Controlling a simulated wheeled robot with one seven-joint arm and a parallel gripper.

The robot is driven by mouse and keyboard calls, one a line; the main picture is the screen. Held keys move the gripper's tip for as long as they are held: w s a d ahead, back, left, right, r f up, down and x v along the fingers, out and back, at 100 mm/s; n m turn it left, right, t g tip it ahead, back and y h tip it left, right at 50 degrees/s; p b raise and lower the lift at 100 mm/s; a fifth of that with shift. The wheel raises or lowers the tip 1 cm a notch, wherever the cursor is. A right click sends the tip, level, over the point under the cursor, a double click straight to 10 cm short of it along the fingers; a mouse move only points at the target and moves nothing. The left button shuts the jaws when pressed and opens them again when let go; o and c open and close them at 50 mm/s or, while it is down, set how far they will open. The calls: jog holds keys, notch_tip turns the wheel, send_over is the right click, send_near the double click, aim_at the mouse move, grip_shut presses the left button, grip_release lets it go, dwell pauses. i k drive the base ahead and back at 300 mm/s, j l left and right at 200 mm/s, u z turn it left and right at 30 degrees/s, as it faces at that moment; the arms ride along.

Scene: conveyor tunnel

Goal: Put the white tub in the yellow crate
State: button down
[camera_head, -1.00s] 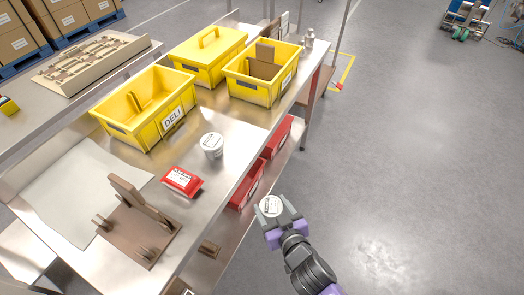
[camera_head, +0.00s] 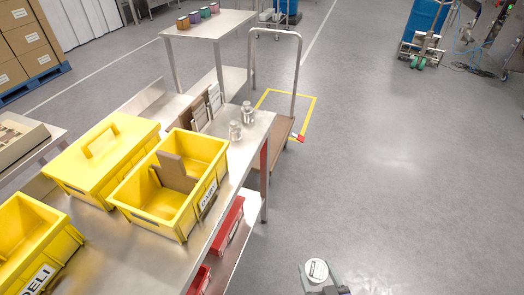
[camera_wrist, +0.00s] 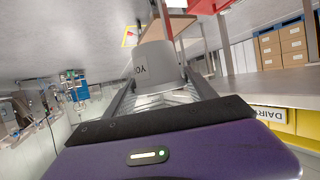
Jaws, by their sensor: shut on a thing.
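My gripper (camera_head: 320,284) is shut on a white tub (camera_head: 316,269), which it holds upright over the floor, to the right of the workbench. In the wrist view the white tub (camera_wrist: 155,66) sits between the fingers, its lettering upside down. An open yellow crate labelled DAIRY (camera_head: 190,214), with a brown board inside, stands on the bench up and left of my gripper, well apart from it. Its yellow side also shows at the right of the wrist view (camera_wrist: 283,127). A second open yellow crate labelled DELI (camera_head: 62,250) is partly cut off at the left.
A lidded yellow crate (camera_head: 100,158) stands beside the DAIRY crate. Red bins (camera_head: 229,232) are on the shelf below. A trolley (camera_head: 272,140) is beyond the bench. Floor (camera_head: 400,210) to the right is clear.

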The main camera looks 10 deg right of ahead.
aim_at(195, 175)
jog(key=i+l+z, duration=0.2)
jog(key=i+z, duration=0.55)
jog(key=i, duration=0.25)
jog(key=i+z, duration=0.4)
jog(key=i, duration=0.95)
jog(key=i+l+u, duration=0.1)
jog(key=i, duration=0.7)
jog(key=i+u, duration=0.6)
jog(key=u, duration=0.25)
jog(key=i+l+u, duration=0.15)
jog(key=u, duration=0.25)
jog(key=i+l+u, duration=0.4)
jog(key=k+j, duration=0.05)
jog(key=j, duration=0.05)
